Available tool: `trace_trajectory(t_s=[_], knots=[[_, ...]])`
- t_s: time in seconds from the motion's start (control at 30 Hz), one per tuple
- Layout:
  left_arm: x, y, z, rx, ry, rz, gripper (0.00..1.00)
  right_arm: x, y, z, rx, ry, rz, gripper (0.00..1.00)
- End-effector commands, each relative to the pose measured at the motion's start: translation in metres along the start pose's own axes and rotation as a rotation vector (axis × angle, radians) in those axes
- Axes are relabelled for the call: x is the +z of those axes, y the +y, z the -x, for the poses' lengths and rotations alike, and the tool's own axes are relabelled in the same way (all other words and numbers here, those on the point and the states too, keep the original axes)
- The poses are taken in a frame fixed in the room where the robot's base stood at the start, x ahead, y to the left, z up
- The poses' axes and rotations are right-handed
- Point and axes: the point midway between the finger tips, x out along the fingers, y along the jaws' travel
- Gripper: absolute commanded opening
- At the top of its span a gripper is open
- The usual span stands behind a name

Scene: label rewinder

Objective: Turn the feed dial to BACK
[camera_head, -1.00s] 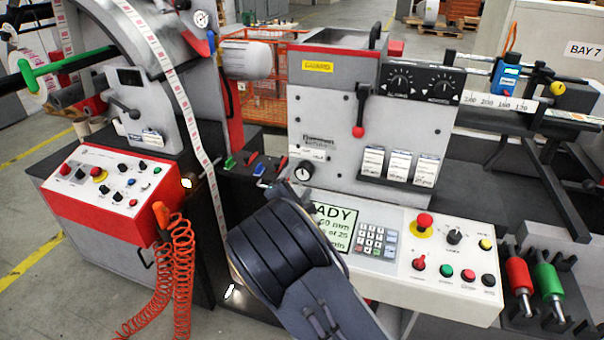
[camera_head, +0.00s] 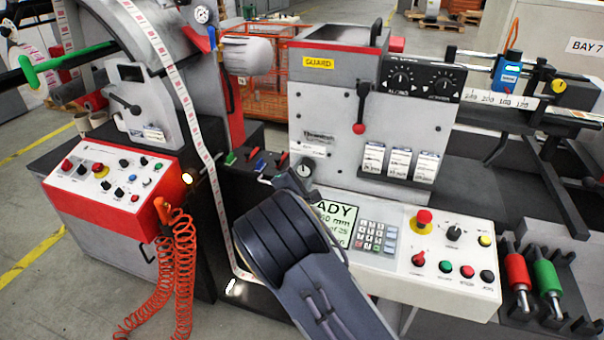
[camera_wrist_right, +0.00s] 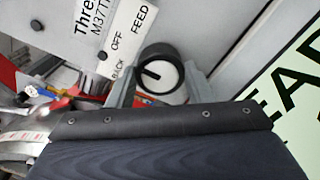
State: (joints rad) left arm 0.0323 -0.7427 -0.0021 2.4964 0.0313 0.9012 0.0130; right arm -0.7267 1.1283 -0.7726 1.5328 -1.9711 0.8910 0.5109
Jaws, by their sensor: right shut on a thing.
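The feed dial (camera_head: 304,170) is a small round knob low on the grey machine front, partly hidden by my right gripper in the head view. In the right wrist view the dial (camera_wrist_right: 162,75) has a black rim and a white face with a short black mark. The mark points left, roughly towards the BACK word on the label plate (camera_wrist_right: 122,42), which also reads OFF and FEED. My right gripper (camera_wrist_right: 160,88) is shut on the dial, one finger on each side. It also shows in the head view (camera_head: 297,182). My left gripper is out of view.
The READY screen (camera_head: 336,222) and keypad (camera_head: 375,236) lie right of my right forearm. A red stop button (camera_head: 424,217) stands further right. Left are a web of labels (camera_head: 200,140), a red control box (camera_head: 110,190) and a coiled orange hose (camera_head: 180,260).

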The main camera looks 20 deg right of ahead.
Motion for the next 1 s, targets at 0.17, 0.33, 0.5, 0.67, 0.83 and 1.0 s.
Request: trace_trajectory(t_s=[0.17,0.33,0.5,0.67,0.83,1.0], knots=[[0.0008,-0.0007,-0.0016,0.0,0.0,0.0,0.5,-0.0004,-0.0007,0.0002,-0.001,0.0,0.028,0.24],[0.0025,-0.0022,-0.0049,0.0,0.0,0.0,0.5,-0.0007,-0.0012,0.0003,-0.001,0.001,0.107,0.24],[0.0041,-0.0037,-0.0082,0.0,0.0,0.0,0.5,-0.0007,-0.0012,0.0003,-0.001,0.001,0.233,0.24],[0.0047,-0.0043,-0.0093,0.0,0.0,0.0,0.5,-0.0006,-0.0009,0.0004,-0.002,0.002,0.365,0.24],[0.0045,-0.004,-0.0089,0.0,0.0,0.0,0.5,-0.0005,-0.0006,0.0004,-0.002,0.002,0.495,0.24],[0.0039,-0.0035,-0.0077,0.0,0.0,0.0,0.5,-0.0004,-0.0005,0.0005,-0.002,0.003,0.599,0.24]])
